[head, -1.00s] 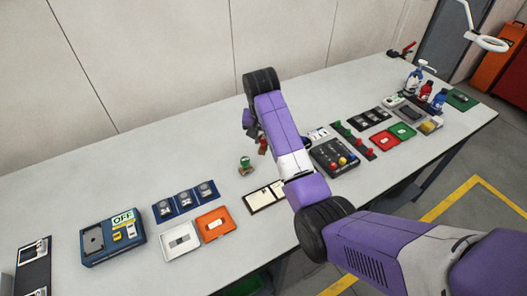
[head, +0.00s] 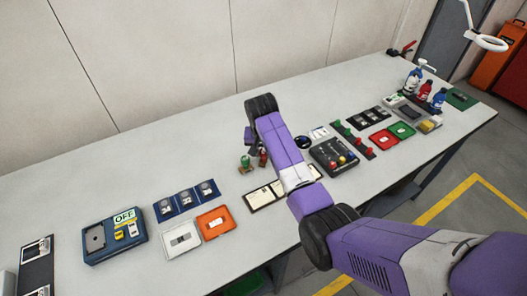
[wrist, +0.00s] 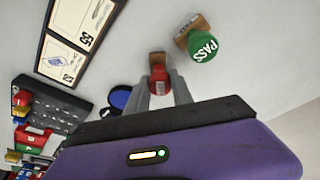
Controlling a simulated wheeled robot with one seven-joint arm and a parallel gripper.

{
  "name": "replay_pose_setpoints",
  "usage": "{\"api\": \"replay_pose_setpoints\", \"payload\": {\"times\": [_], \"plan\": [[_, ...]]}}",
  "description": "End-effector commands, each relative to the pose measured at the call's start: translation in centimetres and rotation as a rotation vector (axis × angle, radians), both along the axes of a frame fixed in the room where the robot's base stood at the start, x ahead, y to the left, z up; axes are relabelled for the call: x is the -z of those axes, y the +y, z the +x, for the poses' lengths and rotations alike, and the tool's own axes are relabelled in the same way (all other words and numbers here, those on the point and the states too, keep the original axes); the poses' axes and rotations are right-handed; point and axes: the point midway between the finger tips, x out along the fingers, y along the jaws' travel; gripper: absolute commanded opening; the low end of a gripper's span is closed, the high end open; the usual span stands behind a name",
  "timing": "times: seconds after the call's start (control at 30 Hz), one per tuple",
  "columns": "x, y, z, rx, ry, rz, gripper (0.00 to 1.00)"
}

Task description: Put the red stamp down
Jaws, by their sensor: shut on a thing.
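The red stamp (wrist: 159,82) is between the fingers of my gripper (wrist: 160,90), which is shut on it. Its wooden block points away from the gripper in the wrist view. In the head view the red stamp (head: 262,158) hangs upright, at or just above the table, just right of the green stamp. I cannot tell whether its base touches the table. The green stamp (wrist: 203,48), marked PASS, stands apart from it; it also shows in the head view (head: 246,161). My arm hides most of the gripper in the head view.
A framed pair of cards (head: 261,197) lies in front of the stamps. A round blue pad (wrist: 120,97) and a dark tray with coloured knobs (head: 333,155) are on the other side of my arm. Bare table (head: 200,150) lies left of and behind the green stamp.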

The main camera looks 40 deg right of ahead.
Motion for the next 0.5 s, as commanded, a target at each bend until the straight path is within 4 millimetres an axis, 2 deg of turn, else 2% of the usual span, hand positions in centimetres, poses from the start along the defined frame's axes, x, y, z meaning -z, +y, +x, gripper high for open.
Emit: {"api": "replay_pose_setpoints", "payload": {"times": [0.03,0.1,0.13,0.5], "plan": [[0.07,0.01,-0.01,0.000,0.000,0.000,0.34],[0.05,0.01,-0.02,0.000,0.000,0.000,0.47],[0.05,0.01,-0.02,0.000,0.000,0.000,0.50],[-0.46,0.00,0.01,0.000,-0.001,-0.001,0.50]]}}
